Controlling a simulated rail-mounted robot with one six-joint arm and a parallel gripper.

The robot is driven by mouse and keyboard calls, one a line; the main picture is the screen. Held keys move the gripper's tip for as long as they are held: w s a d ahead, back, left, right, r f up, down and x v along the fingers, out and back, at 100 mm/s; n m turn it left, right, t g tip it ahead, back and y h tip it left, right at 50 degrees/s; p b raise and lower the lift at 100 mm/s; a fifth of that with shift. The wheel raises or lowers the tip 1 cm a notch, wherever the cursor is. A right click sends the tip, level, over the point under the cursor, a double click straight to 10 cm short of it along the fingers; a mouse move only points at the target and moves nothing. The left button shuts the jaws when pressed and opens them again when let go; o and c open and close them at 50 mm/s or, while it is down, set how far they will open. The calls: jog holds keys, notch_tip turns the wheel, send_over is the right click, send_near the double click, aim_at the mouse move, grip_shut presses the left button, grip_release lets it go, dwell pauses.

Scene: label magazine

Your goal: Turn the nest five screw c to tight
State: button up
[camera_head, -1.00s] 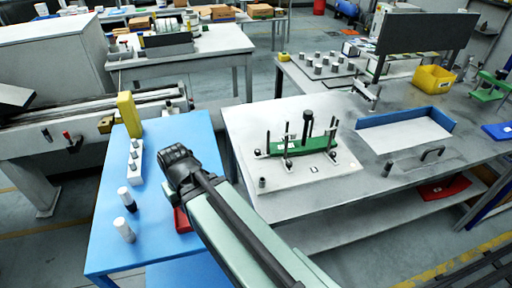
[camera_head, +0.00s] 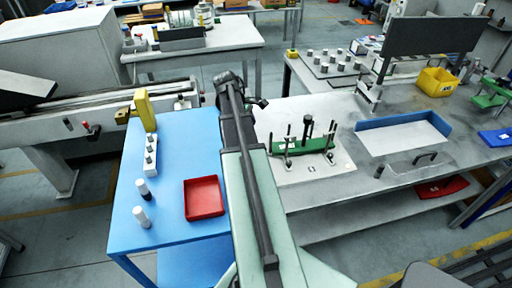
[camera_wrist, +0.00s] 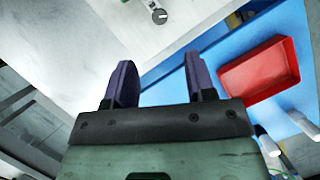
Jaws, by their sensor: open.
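A green bar fixture (camera_head: 303,146) with several upright dark posts sits on a pale base plate (camera_head: 318,168) on the grey bench. I cannot tell which part is nest five or screw c. In the wrist view a short grey cylinder with a slotted top (camera_wrist: 159,16), which looks like a screw head, stands on a pale surface at the top edge. My gripper (camera_wrist: 160,82) has two purple fingers, apart with nothing between them, and the cylinder lies beyond them. In the head view my arm hides part of the plate's left side, and the fingers are not clearly seen.
A blue table (camera_head: 180,235) at left holds a red tray (camera_head: 204,198), also in the wrist view (camera_wrist: 260,70), a white block with pegs (camera_head: 150,153) and two white-and-black cylinders. A yellow upright (camera_head: 145,110) stands behind. A blue-edged white tray (camera_head: 403,135) is right of the fixture.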

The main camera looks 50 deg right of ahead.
jog(key=b+x, duration=0.9)
jog(key=x, duration=0.1)
jog(key=shift+f, duration=0.25)
jog(key=shift+r, duration=0.15)
jog(key=c, duration=0.9)
